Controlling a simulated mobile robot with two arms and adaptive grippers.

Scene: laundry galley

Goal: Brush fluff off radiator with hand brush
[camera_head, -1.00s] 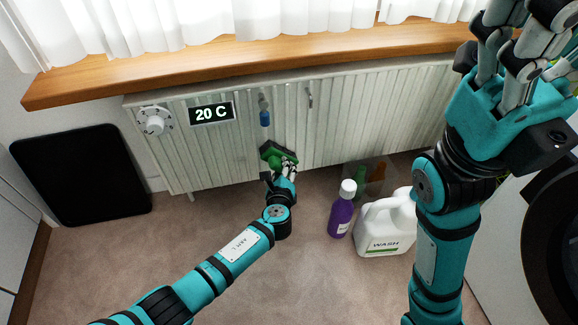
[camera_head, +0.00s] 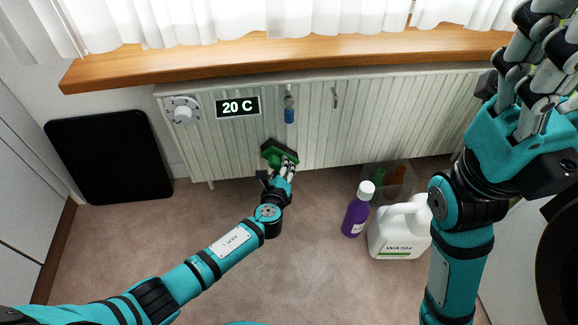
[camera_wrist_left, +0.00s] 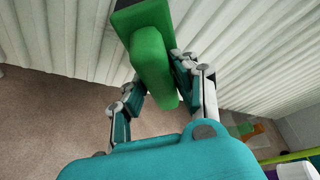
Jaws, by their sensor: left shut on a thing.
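The white ribbed radiator (camera_head: 400,125) stands along the wall under the wooden sill. My left gripper (camera_head: 284,170) is shut on the green handle of the hand brush (camera_head: 273,152), low at the radiator's front. In the left wrist view the green handle (camera_wrist_left: 152,62) sits between the fingers, and the dark green brush head (camera_wrist_left: 140,17) is against or very close to the ribs. Whether the bristles touch is hidden. I cannot make out any fluff on the radiator. My right gripper (camera_head: 548,62) is raised at the upper right, fingers spread, apparently empty.
A purple bottle (camera_head: 357,212), a white wash jug (camera_head: 400,232) and a clear bin with bottles (camera_head: 388,180) stand on the floor right of my left gripper. A black panel (camera_head: 110,157) leans at the left. Floor between is clear.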

